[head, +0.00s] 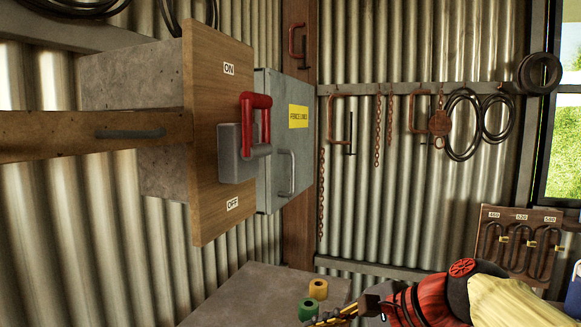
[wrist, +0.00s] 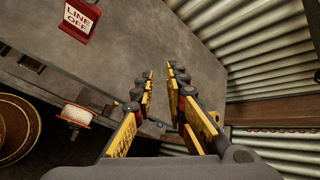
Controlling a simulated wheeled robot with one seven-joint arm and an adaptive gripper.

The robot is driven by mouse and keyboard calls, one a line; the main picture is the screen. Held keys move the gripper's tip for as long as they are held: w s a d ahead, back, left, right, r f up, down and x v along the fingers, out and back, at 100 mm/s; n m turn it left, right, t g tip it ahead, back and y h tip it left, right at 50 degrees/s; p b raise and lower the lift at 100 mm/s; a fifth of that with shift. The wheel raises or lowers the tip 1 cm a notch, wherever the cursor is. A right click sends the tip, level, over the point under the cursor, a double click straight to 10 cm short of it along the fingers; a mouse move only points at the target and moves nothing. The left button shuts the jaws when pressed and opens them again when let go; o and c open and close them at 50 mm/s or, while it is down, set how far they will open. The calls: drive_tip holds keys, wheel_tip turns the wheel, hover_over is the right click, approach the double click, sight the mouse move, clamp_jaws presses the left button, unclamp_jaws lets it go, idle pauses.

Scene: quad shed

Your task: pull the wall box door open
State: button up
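The grey wall box (head: 262,150) hangs on the corrugated wall in the head view, behind a wooden switch board. Its door (head: 300,145) carries a yellow label and a vertical bar handle (head: 290,173), and looks shut. My gripper (head: 328,321) is low in the head view, below and to the right of the box, apart from the handle. In the wrist view my gripper (wrist: 162,74) is open, with nothing between its yellow and black fingers. The box and its handle do not show in the wrist view.
The wooden board (head: 206,130) with a red lever (head: 257,120) stands out left of the box. A grey bench (head: 245,295) lies below, with yellow (head: 318,289) and green (head: 308,309) rolls on it.

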drive_tip(key=w+r+m+t+y+p, duration=0.1)
drive_tip(key=w+r+m+y+p, duration=0.1)
drive_tip(key=w+r, duration=0.35)
drive_tip(key=w+r+m+y+p, duration=0.1)
drive_tip(key=w+r+m+p, duration=0.15)
drive_tip(key=r, duration=0.55)
wheel_tip(320, 180, up, 13)
drive_tip(key=m+t+y+p, duration=0.2)
drive_tip(key=m+y+p, duration=0.1)
drive_tip(key=m+p, duration=0.15)
hover_over(294, 189)
drive_tip(key=shift+w+a+m, duration=0.15)
drive_tip(key=shift+w+m, duration=0.15)
drive_tip(key=shift+m, duration=0.1)
clamp_jaws()
